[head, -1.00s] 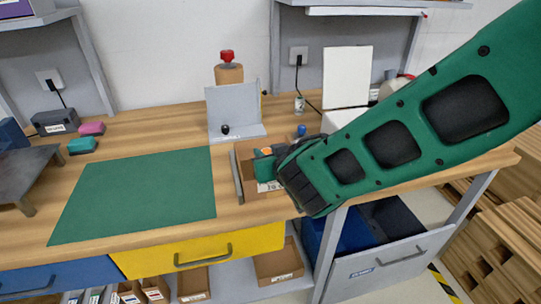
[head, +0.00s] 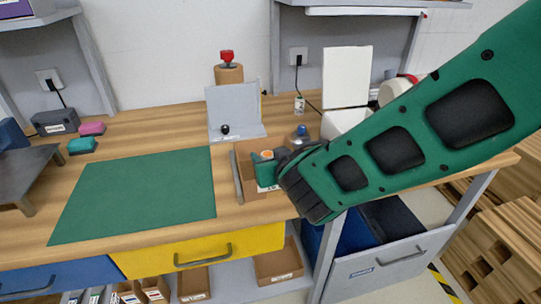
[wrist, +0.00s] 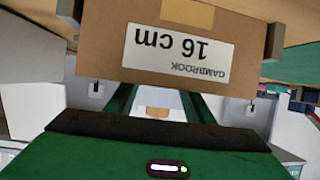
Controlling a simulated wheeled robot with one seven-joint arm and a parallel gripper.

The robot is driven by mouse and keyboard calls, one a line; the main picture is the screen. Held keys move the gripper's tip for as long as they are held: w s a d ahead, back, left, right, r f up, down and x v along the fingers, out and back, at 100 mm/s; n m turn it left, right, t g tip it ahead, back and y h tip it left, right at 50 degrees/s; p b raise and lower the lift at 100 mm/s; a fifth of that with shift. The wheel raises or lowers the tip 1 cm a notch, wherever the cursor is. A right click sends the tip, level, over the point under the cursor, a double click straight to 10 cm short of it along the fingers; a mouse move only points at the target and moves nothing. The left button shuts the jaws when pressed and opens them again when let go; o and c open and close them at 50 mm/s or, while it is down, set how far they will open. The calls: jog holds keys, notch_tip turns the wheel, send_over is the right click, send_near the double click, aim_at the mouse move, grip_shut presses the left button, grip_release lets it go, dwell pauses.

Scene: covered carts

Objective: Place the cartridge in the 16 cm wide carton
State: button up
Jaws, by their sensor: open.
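The brown carton (head: 243,150) stands on the workbench, right of the green mat. In the wrist view its wall (wrist: 105,45) fills the top and carries an upside-down white label reading 16 cm. My gripper (head: 266,171) is at the carton's opening, its green finger overlapping the carton. It is open, but the carton wall hides the fingertips in the wrist view. A small orange thing (head: 267,154) shows beside the finger; it may be part of the cartridge, but I cannot tell. The cartridge is otherwise not clearly seen.
A grey angled stand (head: 236,108) is behind the carton. A brown cylinder with a red knob (head: 228,74), a small jar (head: 299,104) and white boxes (head: 347,75) are at the back. The green mat (head: 140,190) is clear. An open grey drawer (head: 390,262) is below right.

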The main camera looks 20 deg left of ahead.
jog(key=v, duration=1.1)
jog(key=w+d+f+m+g+h, duration=0.1)
jog(key=w+d+m+h, duration=0.25)
jog(key=d, duration=0.95)
jog(key=w+d+f+m+h, duration=0.15)
jog(key=w+d+h, duration=0.3)
jog(key=d, duration=0.85)
jog(key=s+d+f+m+g+h, duration=0.1)
jog(key=s+d+m+g, duration=0.15)
jog(key=d, duration=0.65)
jog(key=s+d+m+g+h, duration=0.1)
jog(key=s+d+m+g, duration=0.15)
jog(key=d, duration=0.55)
jog(key=s+d+m+g, duration=0.1)
jog(key=s+d, duration=0.2)
jog(key=s, duration=0.4)
jog(key=s+d+m+g+y, duration=0.1)
jog(key=s+d+g, duration=0.1)
jog(key=s+d, duration=0.2)
jog(key=s+d+m+g+y, duration=0.1)
jog(key=s+d, duration=0.2)
jog(key=s, duration=0.7)
jog(key=shift+s+d+r+m+g, duration=0.2)
jog(key=shift+d+r+m+g, duration=0.1)
jog(key=shift+r+m+g, duration=0.1)
